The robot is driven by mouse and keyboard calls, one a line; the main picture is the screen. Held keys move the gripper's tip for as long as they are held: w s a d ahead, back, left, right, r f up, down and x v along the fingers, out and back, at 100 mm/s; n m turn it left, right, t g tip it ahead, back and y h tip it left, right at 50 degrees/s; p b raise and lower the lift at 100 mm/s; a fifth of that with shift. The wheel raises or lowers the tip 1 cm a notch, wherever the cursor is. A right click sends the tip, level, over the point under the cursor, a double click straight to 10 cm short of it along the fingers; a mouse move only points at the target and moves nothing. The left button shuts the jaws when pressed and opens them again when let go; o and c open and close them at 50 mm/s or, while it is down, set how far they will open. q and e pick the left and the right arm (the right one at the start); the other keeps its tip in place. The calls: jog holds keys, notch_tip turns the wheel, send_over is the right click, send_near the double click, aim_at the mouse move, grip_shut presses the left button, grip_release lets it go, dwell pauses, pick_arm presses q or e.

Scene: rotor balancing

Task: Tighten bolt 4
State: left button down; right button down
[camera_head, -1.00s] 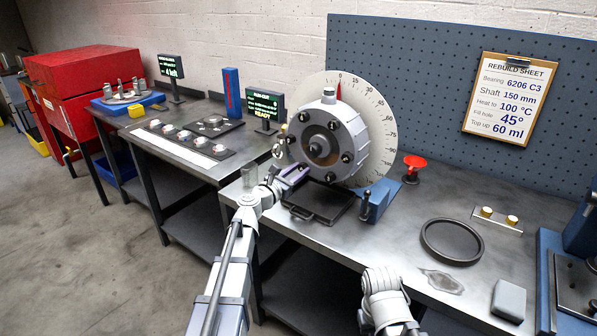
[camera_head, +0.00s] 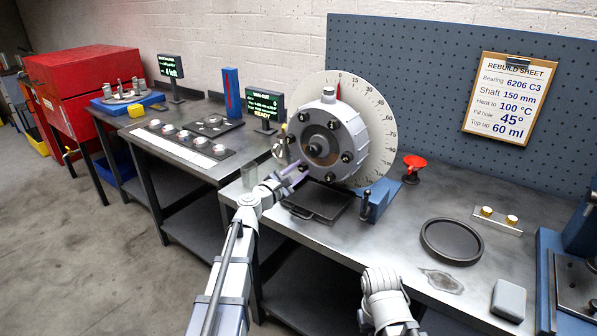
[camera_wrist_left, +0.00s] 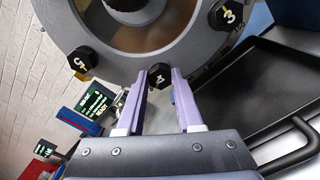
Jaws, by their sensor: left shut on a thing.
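Bolt 4 (camera_wrist_left: 160,76) is a dark hex head with a yellow 4 at the lower rim of the grey round housing (camera_head: 335,134). My left gripper (camera_wrist_left: 160,88) has its two purple fingers on either side of bolt 4 and is shut on it. In the head view the left gripper (camera_head: 297,179) reaches the housing's lower left edge, and its tips are small there. Bolt 5 (camera_wrist_left: 83,59) is left of the fingers and bolt 3 (camera_wrist_left: 227,14) is up to the right. My right gripper is out of view; only part of my right arm shows.
A black drip tray (camera_head: 318,205) lies under the housing. A blue block with a lever (camera_head: 376,201) and a red funnel (camera_head: 413,166) stand to its right. A dark ring (camera_head: 452,258) lies on the bench. A READY screen (camera_head: 265,104) stands at left.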

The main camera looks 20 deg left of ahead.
pick_arm(q)
jog(key=m, duration=0.5)
jog(key=shift+m, duration=0.3)
jog(key=m, duration=0.5)
jog(key=shift+f, duration=0.1)
jog(key=m, duration=1)
jog(key=shift+f+m, duration=0.1)
jog(key=shift+m, duration=0.6)
jog(key=c, duration=0.6)
grip_release()
jog(key=shift+o, duration=0.2)
